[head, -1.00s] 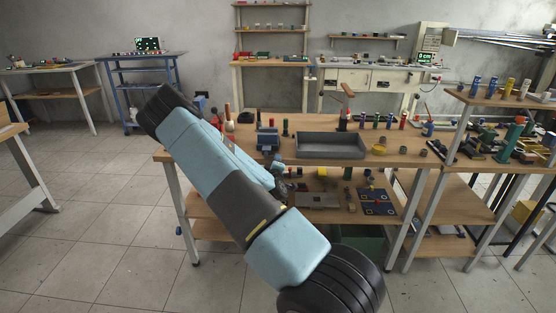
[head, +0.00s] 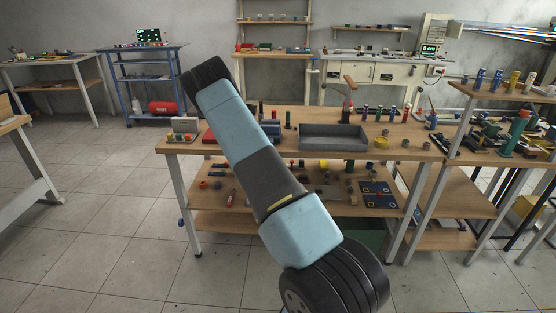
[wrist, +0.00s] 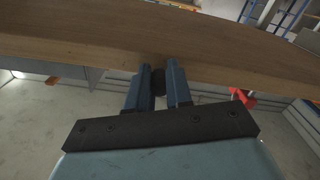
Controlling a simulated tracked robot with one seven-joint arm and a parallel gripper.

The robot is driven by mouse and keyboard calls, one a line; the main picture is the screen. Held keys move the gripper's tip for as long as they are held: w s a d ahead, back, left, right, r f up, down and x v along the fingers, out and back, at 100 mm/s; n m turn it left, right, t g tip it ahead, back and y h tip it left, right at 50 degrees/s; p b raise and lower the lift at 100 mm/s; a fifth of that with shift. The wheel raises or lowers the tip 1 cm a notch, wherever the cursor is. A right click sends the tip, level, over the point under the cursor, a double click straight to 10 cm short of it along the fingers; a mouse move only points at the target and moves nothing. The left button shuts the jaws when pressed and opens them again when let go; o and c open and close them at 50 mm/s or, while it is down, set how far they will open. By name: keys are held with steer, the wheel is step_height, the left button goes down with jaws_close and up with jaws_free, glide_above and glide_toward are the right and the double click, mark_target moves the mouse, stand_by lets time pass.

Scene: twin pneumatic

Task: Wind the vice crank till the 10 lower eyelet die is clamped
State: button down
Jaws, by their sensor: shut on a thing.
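In the wrist view, my gripper (wrist: 160,80) has its two blue fingers nearly parallel around a small dark rounded piece (wrist: 159,84), likely the crank's knob. The fingertips are close to the edge of a wooden board. In the head view my arm hides the gripper, and the crank cannot be made out. A blue-grey block (head: 270,130), possibly the vice, shows partly behind my arm on the bench top. I cannot pick out the 10 lower eyelet die or see whether it is clamped.
The wooden bench (head: 410,151) holds a grey tray (head: 333,143), several coloured cylinders and a yellow ring (head: 381,143). Its lower shelf bears a blue board (head: 377,194) and loose parts. A second bench with tools stands at the right. The floor at left is open.

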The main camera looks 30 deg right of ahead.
steer(key=shift+f+m, duration=0.15)
steer(key=shift+m, duration=0.35)
steer(key=shift+s+f, duration=0.1)
steer(key=c, duration=1.1)
jaws_free()
steer(key=shift+a, duration=0.1)
steer(key=v, duration=1.3)
steer(key=shift+s+a, duration=0.2)
steer(key=shift+a, duration=0.05)
